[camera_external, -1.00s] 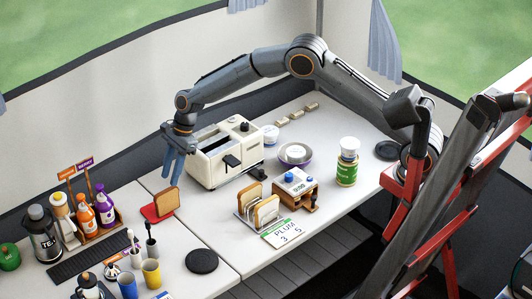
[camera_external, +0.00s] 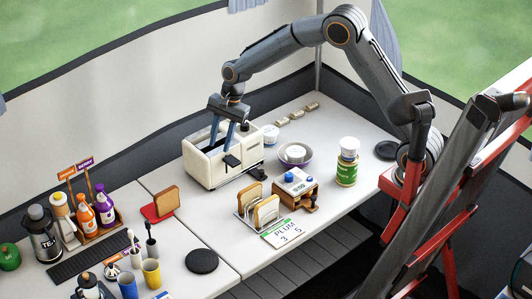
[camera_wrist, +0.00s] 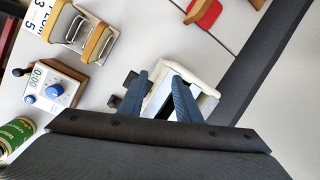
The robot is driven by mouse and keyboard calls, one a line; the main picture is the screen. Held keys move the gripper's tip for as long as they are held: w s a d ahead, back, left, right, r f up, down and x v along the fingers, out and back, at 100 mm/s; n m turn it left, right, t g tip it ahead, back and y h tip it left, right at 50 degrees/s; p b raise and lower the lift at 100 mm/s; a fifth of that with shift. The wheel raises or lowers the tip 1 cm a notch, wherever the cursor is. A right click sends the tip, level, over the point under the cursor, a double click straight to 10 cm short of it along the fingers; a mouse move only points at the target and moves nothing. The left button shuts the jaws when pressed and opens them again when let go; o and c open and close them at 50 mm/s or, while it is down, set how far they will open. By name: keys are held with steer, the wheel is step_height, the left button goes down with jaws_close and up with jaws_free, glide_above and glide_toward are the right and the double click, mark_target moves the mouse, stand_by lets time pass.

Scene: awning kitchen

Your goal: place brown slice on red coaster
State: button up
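A brown-crusted bread slice (camera_external: 167,200) stands on the red coaster (camera_external: 149,213) left of the toaster. In the wrist view, the red coaster (camera_wrist: 209,16) shows at the top edge, with part of the slice (camera_wrist: 199,8) beside it. My gripper (camera_external: 223,144) is over the cream toaster (camera_external: 203,172), fingers pointing down at its slot opening. In the wrist view, the fingers of my gripper (camera_wrist: 158,85) are apart, with the toaster (camera_wrist: 207,92) beneath and no slice visible between them. The inside of the slots is mostly hidden.
A rack (camera_external: 240,214) holding bread slices stands in front of the toaster, beside a timer box (camera_external: 296,185). A bowl (camera_external: 295,155) and a green can (camera_external: 346,172) are to the right. Bottles and cups crowd the left. A black disc (camera_external: 202,261) lies near the front edge.

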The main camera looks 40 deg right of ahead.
steer(key=s+d+n+h, duration=0.1)
steer(key=s+d+n, duration=0.2)
steer(key=s+d, duration=0.45)
steer(key=s+d+n+h, duration=0.1)
steer(key=s+d+n, duration=0.3)
steer(key=d, duration=0.7)
steer(key=s+d+f+n, duration=0.1)
steer(key=s+d+n, duration=0.5)
steer(key=s+d, duration=0.3)
steer(key=s, duration=0.4)
steer(key=shift+s+h, duration=0.4)
step_height(320, 180, up, 9)
steer(key=t+p, duration=0.1)
steer(key=p, duration=0.7)
